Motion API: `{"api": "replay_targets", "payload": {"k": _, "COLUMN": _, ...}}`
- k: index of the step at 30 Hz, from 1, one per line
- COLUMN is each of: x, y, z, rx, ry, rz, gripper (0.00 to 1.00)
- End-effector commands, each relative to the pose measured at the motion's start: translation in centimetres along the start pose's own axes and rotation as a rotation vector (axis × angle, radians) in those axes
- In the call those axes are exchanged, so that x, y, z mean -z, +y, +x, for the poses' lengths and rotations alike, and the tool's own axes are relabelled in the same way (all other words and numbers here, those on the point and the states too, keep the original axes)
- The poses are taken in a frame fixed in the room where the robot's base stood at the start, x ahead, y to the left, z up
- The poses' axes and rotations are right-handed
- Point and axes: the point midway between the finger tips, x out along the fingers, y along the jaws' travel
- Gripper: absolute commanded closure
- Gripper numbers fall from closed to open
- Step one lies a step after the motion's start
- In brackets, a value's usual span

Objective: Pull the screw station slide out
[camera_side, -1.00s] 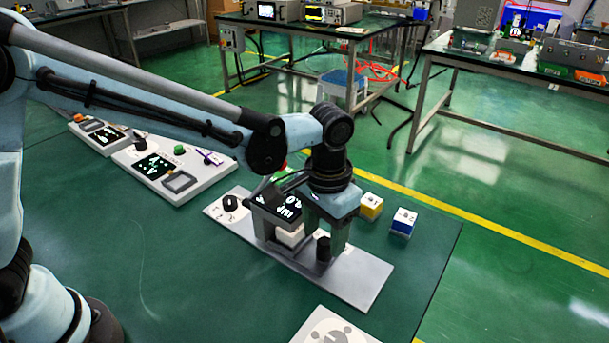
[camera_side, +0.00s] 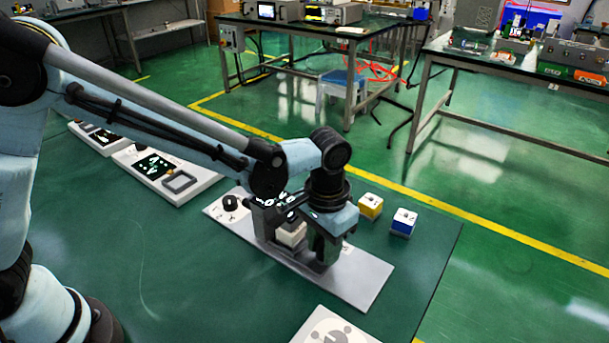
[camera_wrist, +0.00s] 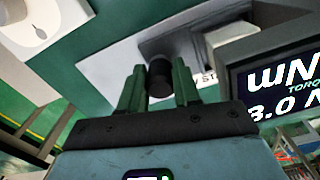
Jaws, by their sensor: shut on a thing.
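The screw station is a long light-grey plate (camera_side: 365,279) with a dark frame bearing a lit display (camera_side: 277,200); the display also shows in the wrist view (camera_wrist: 282,85). A white block (camera_side: 291,234) sits under the frame, and it also shows in the wrist view (camera_wrist: 229,38). A black cylindrical knob (camera_wrist: 160,80) stands upright on the station's slide. My gripper (camera_side: 322,258) points down over the plate, right of the frame. In the wrist view its green-tinted fingers (camera_wrist: 158,68) are shut on the knob from both sides. The knob is hidden in the side view.
A yellow-sided cube (camera_side: 370,206) and a blue-sided cube (camera_side: 403,222) stand behind the plate. Another panel (camera_side: 168,175) lies at the left, and a white plate (camera_side: 333,326) at the front edge. The mat right of the station is clear.

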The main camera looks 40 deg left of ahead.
Motion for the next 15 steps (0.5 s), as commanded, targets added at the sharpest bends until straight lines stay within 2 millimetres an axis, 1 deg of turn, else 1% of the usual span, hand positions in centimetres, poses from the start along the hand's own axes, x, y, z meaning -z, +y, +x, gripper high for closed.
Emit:
{"api": "replay_targets", "payload": {"k": 8, "x": 0.1, "y": 0.2, "z": 0.0, "rx": 0.000, "ry": -0.001, "rz": 0.001, "gripper": 1.00}}
{"api": "replay_targets", "payload": {"k": 11, "x": 0.4, "y": 1.7, "z": 0.0, "rx": -0.001, "ry": -0.001, "rz": 0.004, "gripper": 1.00}}
{"api": "replay_targets", "payload": {"k": 15, "x": 1.2, "y": 5.1, "z": 0.0, "rx": -0.001, "ry": -0.001, "rz": 0.007, "gripper": 1.00}}
